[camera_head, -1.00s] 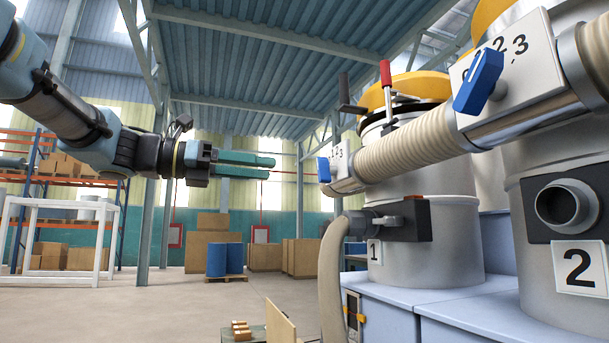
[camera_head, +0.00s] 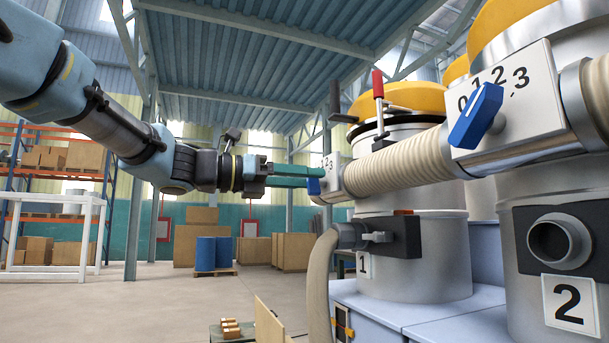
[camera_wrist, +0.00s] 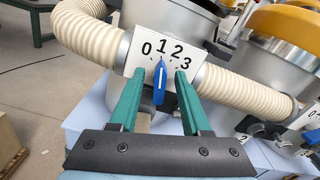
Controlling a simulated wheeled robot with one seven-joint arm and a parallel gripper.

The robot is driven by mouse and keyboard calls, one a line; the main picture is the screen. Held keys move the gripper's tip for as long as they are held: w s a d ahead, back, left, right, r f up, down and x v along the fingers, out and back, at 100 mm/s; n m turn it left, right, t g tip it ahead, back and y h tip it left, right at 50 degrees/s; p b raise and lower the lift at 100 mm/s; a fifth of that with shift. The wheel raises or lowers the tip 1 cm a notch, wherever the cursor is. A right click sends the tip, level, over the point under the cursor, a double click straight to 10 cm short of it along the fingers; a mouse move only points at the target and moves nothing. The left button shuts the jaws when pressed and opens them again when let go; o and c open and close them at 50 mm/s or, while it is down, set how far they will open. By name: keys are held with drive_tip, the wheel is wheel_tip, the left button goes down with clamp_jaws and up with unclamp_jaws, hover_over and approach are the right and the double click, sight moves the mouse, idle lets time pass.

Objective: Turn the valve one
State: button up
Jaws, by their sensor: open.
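The valve by extruder unit 1 has a white dial plate (camera_wrist: 145,53) marked 0, 1, 2, 3 and a blue handle (camera_wrist: 159,88). In the wrist view, the handle's tip points up at about the 1. My gripper (camera_wrist: 159,74) is open, with one green finger on each side of the handle; I cannot tell whether either touches it. In the head view, my gripper (camera_head: 318,176) reaches from the left to this valve, whose blue handle (camera_head: 313,187) is partly hidden by the fingers.
A second valve with a blue handle (camera_head: 475,116) is nearer on the right, beside a vessel labelled 2 (camera_head: 569,304). A ribbed cream hose (camera_head: 395,160) joins the two valves.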

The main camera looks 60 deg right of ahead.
clamp_jaws()
idle(0.3)
drive_tip(key=shift+f+b, duration=0.1)
drive_tip(key=shift+b, duration=0.4)
drive_tip(key=m+b, duration=0.3)
drive_tip(key=shift+a+f, duration=0.1)
drive_tip(key=shift+s+m+b, duration=0.15)
drive_tip(key=shift+m+b, duration=1.15)
drive_tip(key=shift+m, duration=0.1)
drive_tip(key=shift+r, duration=0.2)
unclamp_jaws()
